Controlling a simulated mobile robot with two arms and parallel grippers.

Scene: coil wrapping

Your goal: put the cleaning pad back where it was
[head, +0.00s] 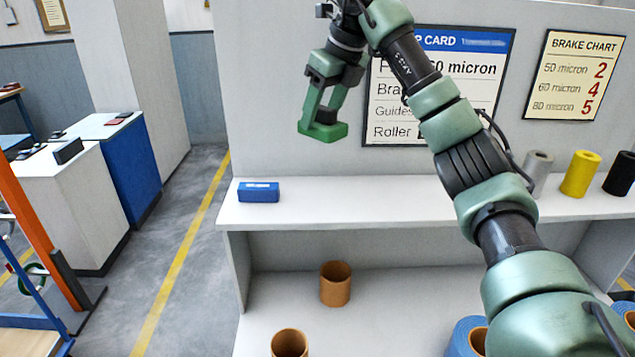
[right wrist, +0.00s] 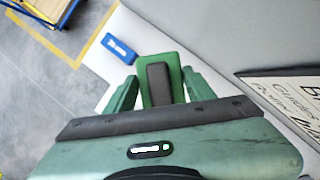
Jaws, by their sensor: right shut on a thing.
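The cleaning pad, a flat green block (head: 323,131), is held at the fingertips of my right gripper (head: 324,108), up in the air in front of the partition wall. In the right wrist view the green pad (right wrist: 153,66) has a dark grip on its back, and the gripper (right wrist: 160,88) is shut on that grip. The pad is above and to the right of a small blue box (head: 258,192) on the white shelf (head: 335,205), well clear of both. The blue box also shows in the right wrist view (right wrist: 120,49). My left gripper is not in view.
Grey, yellow (head: 580,174) and black rolls stand at the shelf's right end. Brown cores (head: 335,285) and blue rolls (head: 463,338) are on the lower surface. A setup card and a brake chart (head: 575,76) hang on the wall.

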